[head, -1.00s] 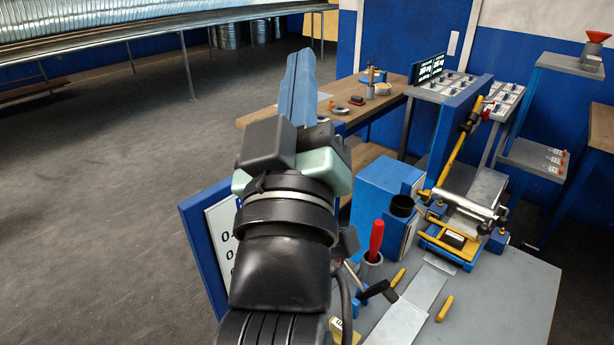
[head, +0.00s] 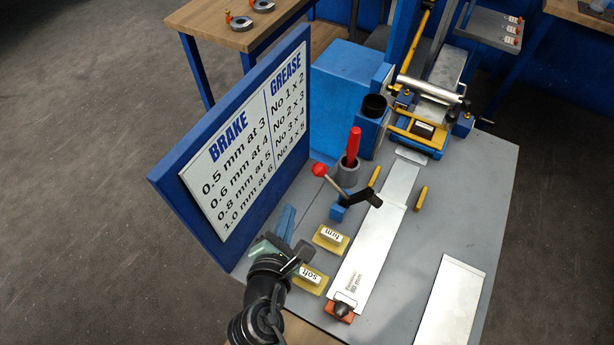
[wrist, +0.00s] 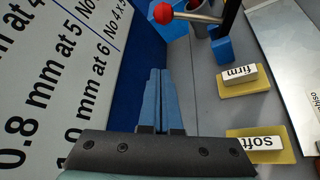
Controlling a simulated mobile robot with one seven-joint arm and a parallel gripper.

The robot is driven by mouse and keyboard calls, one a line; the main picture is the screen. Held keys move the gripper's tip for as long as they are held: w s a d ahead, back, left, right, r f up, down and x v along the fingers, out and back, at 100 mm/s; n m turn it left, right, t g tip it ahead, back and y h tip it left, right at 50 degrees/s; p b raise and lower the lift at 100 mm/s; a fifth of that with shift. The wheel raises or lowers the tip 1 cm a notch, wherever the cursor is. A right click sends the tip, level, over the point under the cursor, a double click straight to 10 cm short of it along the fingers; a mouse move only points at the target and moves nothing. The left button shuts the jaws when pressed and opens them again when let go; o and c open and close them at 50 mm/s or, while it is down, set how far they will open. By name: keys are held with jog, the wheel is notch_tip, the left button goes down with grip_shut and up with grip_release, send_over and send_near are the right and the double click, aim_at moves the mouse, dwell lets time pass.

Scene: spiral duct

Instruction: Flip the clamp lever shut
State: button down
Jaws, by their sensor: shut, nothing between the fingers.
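The clamp lever has a red ball knob (head: 319,169) on a thin rod. It rises from a small blue block (head: 338,213) on the grey bench and slants up to the left. A black arm (head: 368,198) reaches from the clamp over the metal strip (head: 378,235). My gripper (head: 287,218), with blue fingers, is shut and empty, in front of and to the left of the clamp, beside the sign. In the wrist view, the fingers (wrist: 160,75) lie together, with the red knob (wrist: 163,13) beyond their tips, apart from them.
A blue-framed sign (head: 240,150) stands close along the left. Yellow pads marked "firm" (head: 331,238) and "soft" (head: 310,279) lie right of my gripper. A red-handled tool (head: 354,143) stands in a grey cup behind the lever.

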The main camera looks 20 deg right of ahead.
aim_at(319, 177)
jog(key=x, duration=1)
jog(key=shift+w, duration=0.1)
jog(key=shift+s+d+r+p, duration=0.35)
jog(key=shift+d+r+p, duration=0.25)
jog(key=shift+r+p, duration=0.2)
jog(key=shift+s+d+r+p, duration=0.35)
jog(key=shift+d+r+p, duration=0.25)
jog(key=shift+r+p, duration=0.2)
jog(key=shift+s+d+r+m+t, duration=0.25)
jog(key=shift+s+r+m+t, duration=0.05)
jog(key=shift+r+m, duration=0.1)
jog(key=shift+s+d+r+m+t+y, duration=0.3)
jog(key=shift+s+d+r+m+t, duration=0.2)
jog(key=shift+s+d+m, duration=0.1)
jog(key=s+d+m+t, duration=0.1)
jog(key=s+d+m+b, duration=0.1)
jog(key=s+d+m+t+b, duration=0.1)
jog(key=m, duration=0.1)
jog(key=shift+s+d+r+t+y, duration=0.15)
jog(key=shift+r+t+y, duration=0.15)
jog(key=shift+r, duration=0.1)
jog(key=s+d+m+t+h+b, duration=0.1)
jog(key=s+d+m+t+b, duration=0.1)
jog(key=s+d+m+b, duration=0.1)
jog(key=shift+m+b, duration=0.5)
jog(key=shift+b, duration=0.65)
